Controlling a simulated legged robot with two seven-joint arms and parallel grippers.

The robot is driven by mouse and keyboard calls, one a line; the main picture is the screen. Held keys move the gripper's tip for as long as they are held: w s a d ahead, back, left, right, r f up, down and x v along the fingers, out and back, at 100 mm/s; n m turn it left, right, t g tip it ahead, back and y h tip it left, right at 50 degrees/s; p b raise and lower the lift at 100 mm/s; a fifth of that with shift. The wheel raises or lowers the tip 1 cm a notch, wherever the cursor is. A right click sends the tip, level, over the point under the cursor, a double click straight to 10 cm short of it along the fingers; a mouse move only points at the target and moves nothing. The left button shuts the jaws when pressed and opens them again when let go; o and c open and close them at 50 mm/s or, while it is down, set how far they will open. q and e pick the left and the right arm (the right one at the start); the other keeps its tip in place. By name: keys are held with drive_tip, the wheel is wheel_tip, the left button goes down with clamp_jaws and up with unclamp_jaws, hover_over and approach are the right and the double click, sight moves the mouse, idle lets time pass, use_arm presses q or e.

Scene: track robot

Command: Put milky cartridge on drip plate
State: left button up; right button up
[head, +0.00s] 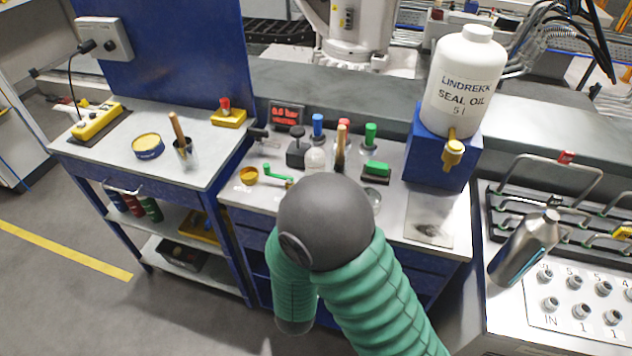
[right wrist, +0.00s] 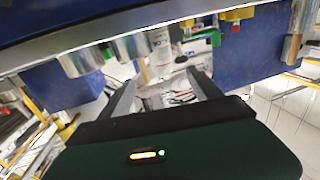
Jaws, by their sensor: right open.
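The milky cartridge seems to be the small whitish, round-topped piece (head: 315,160) on the middle bench, partly hidden behind my arm's dark joint. The drip plate looks like the flat metal plate (head: 431,229) with a dark stain, at the bench's right front below the brass tap. Nothing stands on it. My right gripper (right wrist: 163,82) shows in the right wrist view with its two fingers apart and nothing clearly held. In the head view my arm hides it. I cannot pick out the cartridge surely in the wrist view. My left gripper is not in view.
A white seal oil jug (head: 465,80) sits on a blue stand (head: 430,150). A blue-capped piece (head: 318,125), a green-capped piece (head: 370,133), a brush (head: 340,145) and a dark-handled tool (head: 297,150) crowd round the cartridge.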

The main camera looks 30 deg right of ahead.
sight(315, 164)
drive_tip(key=w+b, duration=0.1)
drive_tip(key=b, duration=0.1)
drive_tip(key=w+d+f+b, duration=0.1)
drive_tip(key=shift+w+d+f+b, duration=0.1)
drive_tip(key=shift+w+d+b, duration=0.05)
drive_tip(key=shift+b, duration=0.2)
drive_tip(key=shift+w+d+r+p, duration=0.3)
drive_tip(key=shift+w+d+r, duration=0.35)
drive_tip(key=shift+w, duration=0.15)
drive_tip(key=x, duration=0.9)
drive_tip(key=shift+w+d+f, duration=0.2)
drive_tip(key=shift+w, duration=0.05)
drive_tip(key=shift+s, duration=0.1)
drive_tip(key=shift+c, duration=1.4)
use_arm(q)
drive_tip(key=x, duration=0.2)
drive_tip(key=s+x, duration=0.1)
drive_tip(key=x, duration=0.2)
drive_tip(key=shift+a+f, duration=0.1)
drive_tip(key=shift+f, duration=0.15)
use_arm(e)
drive_tip(key=shift+r, duration=0.1)
clamp_jaws()
